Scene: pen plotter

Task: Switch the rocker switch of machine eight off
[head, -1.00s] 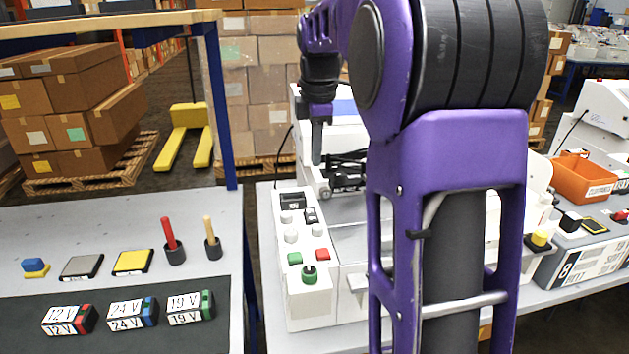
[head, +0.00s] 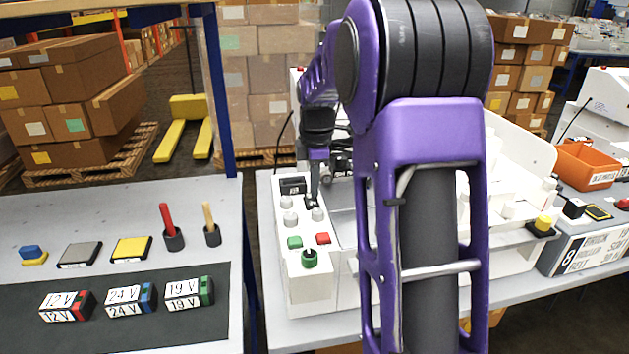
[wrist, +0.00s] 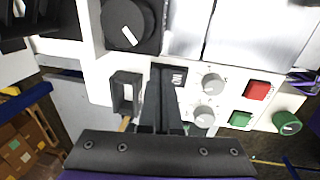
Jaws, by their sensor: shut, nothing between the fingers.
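The rocker switch (head: 311,203) is small and black, on the white control panel (head: 309,286) in the middle of the head view. In the wrist view, the black switch (wrist: 178,78) shows a white marking, partly covered by the fingers. My gripper (head: 314,188) is shut and empty, pointing down with its tips at the switch. In the wrist view the dark fingers of my gripper (wrist: 161,112) lie together over its near part. I cannot tell whether they touch it or which way the rocker is tilted. A label with an 8 (head: 571,258) stands at the right.
Grey knobs (wrist: 211,83), a red button (wrist: 257,90), a green button (wrist: 240,119) and a green knob (wrist: 287,123) are close by. The left table (head: 120,222) holds several small parts. My arm hides the machine's middle.

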